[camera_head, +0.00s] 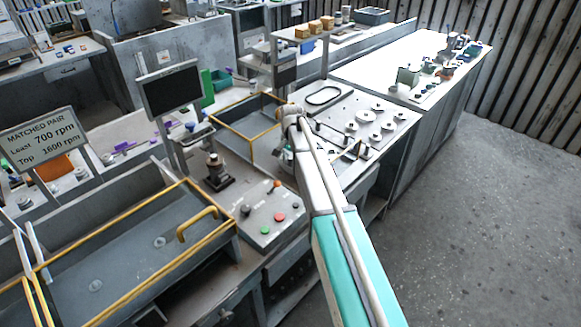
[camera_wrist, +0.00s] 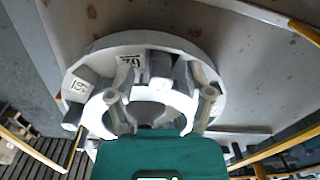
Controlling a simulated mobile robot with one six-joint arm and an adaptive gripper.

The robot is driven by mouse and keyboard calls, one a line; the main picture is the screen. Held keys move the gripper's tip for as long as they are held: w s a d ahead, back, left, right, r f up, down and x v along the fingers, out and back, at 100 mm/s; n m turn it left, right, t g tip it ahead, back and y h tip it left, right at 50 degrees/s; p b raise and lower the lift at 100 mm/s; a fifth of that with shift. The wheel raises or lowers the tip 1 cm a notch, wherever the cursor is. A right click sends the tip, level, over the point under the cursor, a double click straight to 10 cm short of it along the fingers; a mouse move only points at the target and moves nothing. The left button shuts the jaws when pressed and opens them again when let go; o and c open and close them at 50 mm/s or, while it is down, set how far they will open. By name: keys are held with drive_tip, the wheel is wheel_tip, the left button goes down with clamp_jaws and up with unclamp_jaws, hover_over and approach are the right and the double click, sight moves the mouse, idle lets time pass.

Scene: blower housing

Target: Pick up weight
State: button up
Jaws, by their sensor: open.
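My gripper (camera_wrist: 160,95) is open in the wrist view, its two grey fingers apart above a round, pale plate (camera_wrist: 196,52). Small grey weights stand on this plate. One weight with a number label (camera_wrist: 77,90) stands at the left, outside the left finger. Another labelled weight (camera_wrist: 125,72) is partly behind the left finger. A darker grey block (camera_wrist: 161,70) shows between the fingers, apparently another weight. The labels are small and turned, so I cannot read them surely. In the head view my arm hides most of the gripper and the plate.
A yellow-edged tray (camera_head: 238,152) stands left of my arm. A grey control box (camera_head: 270,222) with coloured buttons is in front. A panel with several round discs (camera_head: 372,115) lies to the right. A sign (camera_head: 42,135) reads "MATCHED PAIR". The floor at right (camera_head: 480,220) is clear.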

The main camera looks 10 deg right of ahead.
drive_tip(key=shift+c, duration=0.2)
idle(0.4)
clamp_jaws()
